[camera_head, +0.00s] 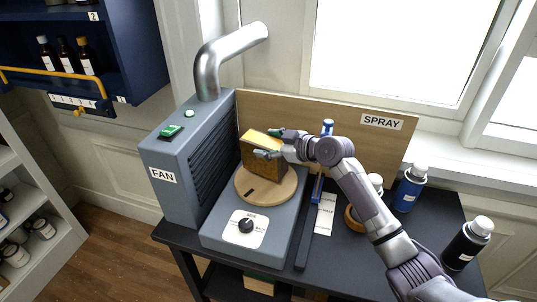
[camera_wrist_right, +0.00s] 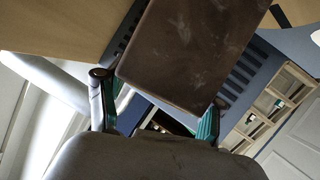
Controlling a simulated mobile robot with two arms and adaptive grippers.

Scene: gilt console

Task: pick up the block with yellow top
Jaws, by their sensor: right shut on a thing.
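The block with the yellow top (camera_head: 262,160) is a brown box with a yellowish top face. In the head view it is at the round wooden turntable (camera_head: 283,199) on the grey base; I cannot tell whether it touches the disc. My right gripper (camera_head: 272,144) comes from the right and is shut on the block near its top. In the right wrist view the block's brown face (camera_wrist_right: 192,50) fills the upper middle, with the two fingers (camera_wrist_right: 158,108) at its two lower corners. My left gripper is not in view.
A grey fan box (camera_head: 178,205) with a silver pipe (camera_head: 207,68) stands close left of the block. A wooden board (camera_head: 350,128) marked SPRAY stands behind. A blue spray can (camera_head: 409,190) and a black can (camera_head: 466,245) stand at the right of the dark table.

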